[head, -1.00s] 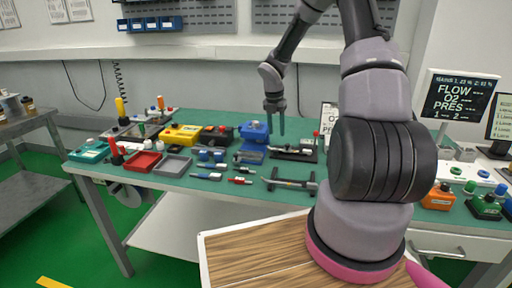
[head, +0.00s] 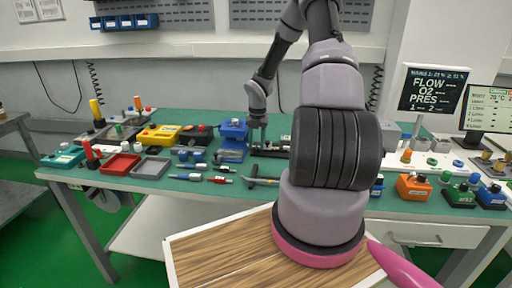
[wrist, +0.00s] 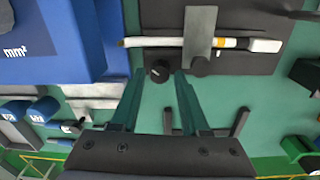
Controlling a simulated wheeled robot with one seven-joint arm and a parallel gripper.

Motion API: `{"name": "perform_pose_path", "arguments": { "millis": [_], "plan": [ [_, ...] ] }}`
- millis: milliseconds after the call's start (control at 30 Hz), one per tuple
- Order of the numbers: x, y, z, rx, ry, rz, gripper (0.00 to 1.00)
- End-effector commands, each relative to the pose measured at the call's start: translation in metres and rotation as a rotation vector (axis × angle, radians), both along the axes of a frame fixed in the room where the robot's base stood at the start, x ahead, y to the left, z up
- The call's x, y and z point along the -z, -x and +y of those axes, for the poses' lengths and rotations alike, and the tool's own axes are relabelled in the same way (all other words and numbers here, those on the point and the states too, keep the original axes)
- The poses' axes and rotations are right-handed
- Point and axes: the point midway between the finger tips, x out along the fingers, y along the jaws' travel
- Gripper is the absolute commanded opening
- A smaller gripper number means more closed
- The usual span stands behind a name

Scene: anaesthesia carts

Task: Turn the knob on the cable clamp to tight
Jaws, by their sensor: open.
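The cable clamp (wrist: 265,62) is a dark block with a white, orange-banded cable (wrist: 150,41) lying across it under a grey metal plate (wrist: 200,32). A small round black knob (wrist: 158,70) is at its near edge in the wrist view. A second dark round part (wrist: 200,66) sits at the plate's lower end. My gripper (wrist: 159,74) is open, with one teal finger on each side of the small knob; contact cannot be told. In the head view my gripper (head: 257,136) is over the clamp's left part, and the clamp is partly hidden by my arm.
A blue box (head: 233,132) stands close left of my gripper. A black bracket (wrist: 208,122) lies on the green table in front of the clamp. Pens (head: 187,177) and trays (head: 151,168) are farther left. Coloured blocks (head: 413,187) and monitors stand at the right.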

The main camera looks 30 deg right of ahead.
Motion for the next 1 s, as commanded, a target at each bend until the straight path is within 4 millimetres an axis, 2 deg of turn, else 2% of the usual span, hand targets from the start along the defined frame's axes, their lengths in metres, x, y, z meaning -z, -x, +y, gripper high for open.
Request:
{"name": "perform_pose_path", "arguments": {
  "millis": [200,467,500,567,600,767,1000],
  "plan": [
    [0.015,-0.001,0.0,-0.001,0.001,-0.001,0.45],
    [0.016,-0.001,0.0,-0.001,0.001,-0.001,0.45],
    [0.016,0.0,0.0,-0.001,0.001,-0.001,0.3],
    [0.016,0.0,0.0,-0.001,0.001,-0.001,0.07],
    [0.016,0.0,0.0,-0.001,0.001,-0.001,0.0],
    [0.016,0.0,0.001,0.019,0.001,0.0,0.0],
    [0.016,0.0,0.001,0.272,0.002,0.0,0.0]
  ]
}}
